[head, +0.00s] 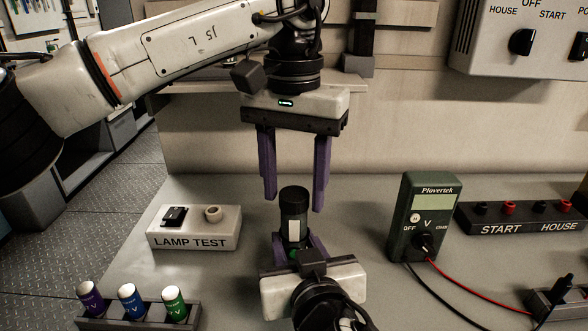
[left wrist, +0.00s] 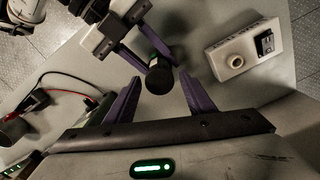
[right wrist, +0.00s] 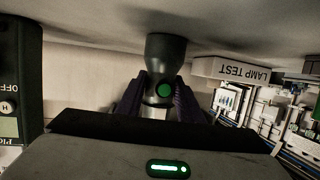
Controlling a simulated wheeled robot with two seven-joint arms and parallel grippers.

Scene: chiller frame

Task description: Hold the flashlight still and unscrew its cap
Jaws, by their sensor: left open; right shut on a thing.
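The dark flashlight (head: 293,228) stands upright on or just above the bench, with a pale label and black cap (head: 294,197) at its top. My right gripper (head: 295,249) is shut on its lower body. The right wrist view, which is upside down, shows the flashlight's wide head (right wrist: 166,58) towards the bench and a green button (right wrist: 164,91) between the fingers. My left gripper (head: 294,204) points down from above and is open, its purple fingers on either side of the cap and apart from it. The left wrist view shows the cap's round end (left wrist: 160,80) between those fingertips.
A lamp test box (head: 194,238) stands left of the flashlight. A rack (head: 140,322) with several coloured batteries is at the front left. A green meter (head: 424,215) with red and black leads stands on the right, near a socket strip (head: 520,218).

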